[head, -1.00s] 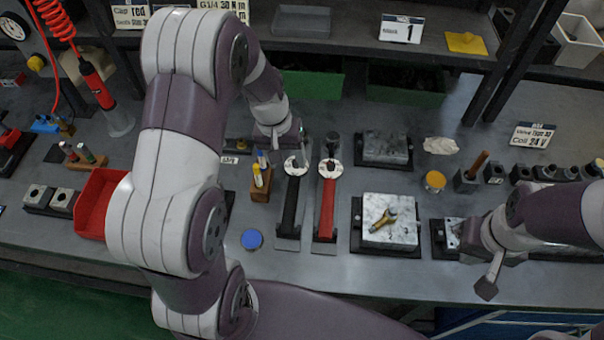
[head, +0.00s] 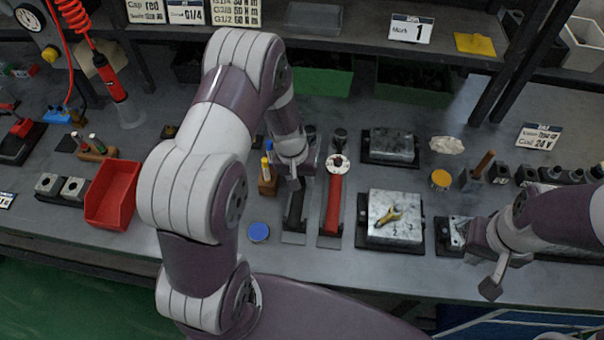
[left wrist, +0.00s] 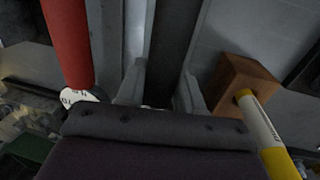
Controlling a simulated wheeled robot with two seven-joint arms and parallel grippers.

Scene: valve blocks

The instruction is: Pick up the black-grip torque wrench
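The black-grip torque wrench (head: 295,212) lies on a grey holder on the bench, its grip toward the front edge. My left gripper (head: 293,181) is above it and hides its head end. In the left wrist view the black grip (left wrist: 172,45) runs between my two spread fingers (left wrist: 158,92); I see no clear contact. The red-grip torque wrench (head: 332,205) lies parallel, just to the right; its red grip (left wrist: 68,40) is at the left in the wrist view. My right gripper (head: 478,243) is at the right over a dark fixture; its fingers are not clear.
A wooden block (head: 267,185) with yellow-banded markers stands close left of the black-grip wrench; it also shows in the wrist view (left wrist: 245,80). A red bin (head: 113,195), a blue disc (head: 258,232) and a metal valve block (head: 394,215) with a brass fitting are nearby.

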